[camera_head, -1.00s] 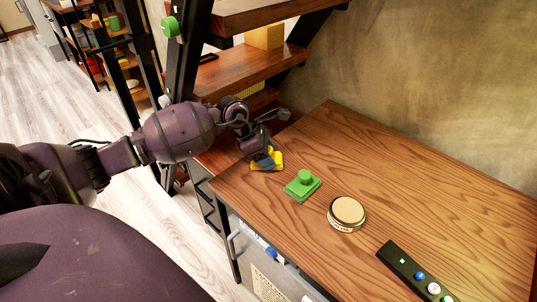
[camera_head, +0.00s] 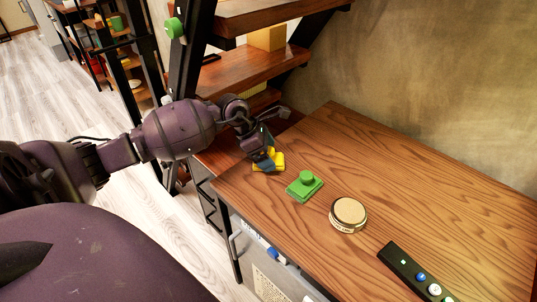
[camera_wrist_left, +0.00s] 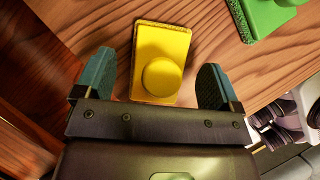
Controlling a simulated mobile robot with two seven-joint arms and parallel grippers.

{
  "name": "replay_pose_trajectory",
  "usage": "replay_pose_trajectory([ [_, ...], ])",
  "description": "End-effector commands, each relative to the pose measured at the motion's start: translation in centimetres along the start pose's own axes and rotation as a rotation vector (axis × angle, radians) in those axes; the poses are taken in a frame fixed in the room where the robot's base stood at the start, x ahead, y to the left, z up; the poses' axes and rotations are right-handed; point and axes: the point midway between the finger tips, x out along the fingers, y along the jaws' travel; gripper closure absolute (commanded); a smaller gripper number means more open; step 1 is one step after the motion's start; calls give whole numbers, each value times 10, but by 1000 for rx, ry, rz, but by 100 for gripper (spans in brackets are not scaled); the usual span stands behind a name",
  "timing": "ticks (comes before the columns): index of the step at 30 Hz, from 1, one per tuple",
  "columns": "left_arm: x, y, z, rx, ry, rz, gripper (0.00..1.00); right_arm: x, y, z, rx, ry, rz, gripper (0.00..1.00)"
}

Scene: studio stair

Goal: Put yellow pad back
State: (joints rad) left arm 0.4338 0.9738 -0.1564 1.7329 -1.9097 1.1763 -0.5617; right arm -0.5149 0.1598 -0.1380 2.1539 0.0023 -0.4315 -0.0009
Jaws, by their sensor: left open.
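The yellow pad (camera_head: 277,160), a flat block with a round knob, lies on the wooden table top near its left end. In the left wrist view the yellow pad (camera_wrist_left: 162,62) lies between the spread fingers, its knob toward the gripper. My left gripper (camera_head: 266,163) is open just over the pad, with a finger on each side of it in the wrist view (camera_wrist_left: 153,82); I see gaps between the fingers and the pad. Part of the pad is hidden by the gripper in the head view. My right gripper is not in view.
A green pad with a knob (camera_head: 304,186) lies just right of the yellow one. A round tin (camera_head: 348,214) and a black strip with buttons (camera_head: 415,274) lie farther right. Wooden stair treads (camera_head: 250,70) rise behind the left end. The table's back half is clear.

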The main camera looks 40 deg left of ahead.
Motion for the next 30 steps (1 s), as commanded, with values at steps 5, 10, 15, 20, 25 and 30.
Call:
replay_pose_trajectory([
  [5,-34,1,3,4,-3,6,11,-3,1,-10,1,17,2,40],
  [10,-55,0,2,3,-3,4,11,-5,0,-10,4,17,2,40],
  [15,-65,0,1,1,-2,1,11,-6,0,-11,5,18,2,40],
  [20,-66,0,1,1,-2,0,11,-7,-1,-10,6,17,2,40],
  [25,-65,0,1,1,-1,0,11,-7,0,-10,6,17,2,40],
  [30,-65,0,1,1,-2,0,11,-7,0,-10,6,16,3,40],
])
